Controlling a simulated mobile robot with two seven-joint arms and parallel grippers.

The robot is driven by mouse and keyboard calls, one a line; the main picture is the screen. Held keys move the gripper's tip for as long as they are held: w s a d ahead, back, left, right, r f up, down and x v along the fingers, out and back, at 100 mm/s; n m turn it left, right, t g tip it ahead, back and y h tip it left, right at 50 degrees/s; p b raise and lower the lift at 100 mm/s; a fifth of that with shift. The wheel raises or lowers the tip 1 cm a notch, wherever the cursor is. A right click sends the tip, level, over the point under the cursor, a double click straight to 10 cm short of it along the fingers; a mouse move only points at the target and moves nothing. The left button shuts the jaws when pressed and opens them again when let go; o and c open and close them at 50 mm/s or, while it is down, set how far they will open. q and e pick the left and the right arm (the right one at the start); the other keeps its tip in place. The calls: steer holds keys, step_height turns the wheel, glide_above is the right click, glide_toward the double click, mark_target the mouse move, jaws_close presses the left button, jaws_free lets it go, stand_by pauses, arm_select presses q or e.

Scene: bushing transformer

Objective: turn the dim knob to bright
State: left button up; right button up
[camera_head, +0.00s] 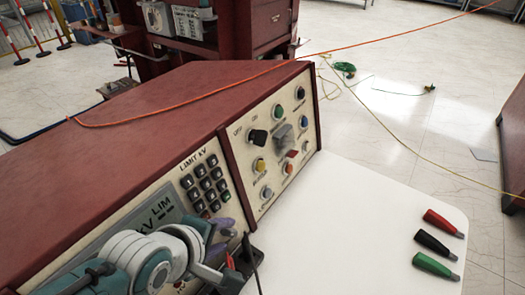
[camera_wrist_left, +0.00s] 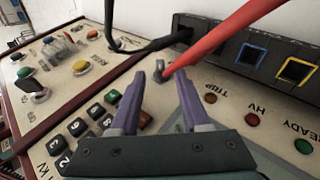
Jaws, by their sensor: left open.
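My left gripper (camera_head: 222,236) is open over the lower right part of the slanted control panel (camera_head: 150,195) in the head view. In the left wrist view, its two purple fingers (camera_wrist_left: 160,82) point at a small grey knob (camera_wrist_left: 159,71), which shows between the fingertips. I cannot tell whether either finger touches it. No dim or bright label is readable. In the head view the gripper hides this knob. My right gripper is not in view.
Red cable (camera_wrist_left: 222,38) and black cable (camera_wrist_left: 150,46) run close past the fingertips. A keypad (camera_head: 207,182) is beside the gripper. Red, black and green plugs (camera_head: 440,243) lie on the white tabletop (camera_head: 350,225), otherwise mostly clear. An orange cord (camera_head: 190,100) crosses the console top.

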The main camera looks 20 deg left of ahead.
mark_target(229, 232)
arm_select(q)
steer(key=shift+b+x, duration=0.65)
steer(key=shift+x, duration=0.7)
jaws_close()
steer(key=shift+r, duration=0.1)
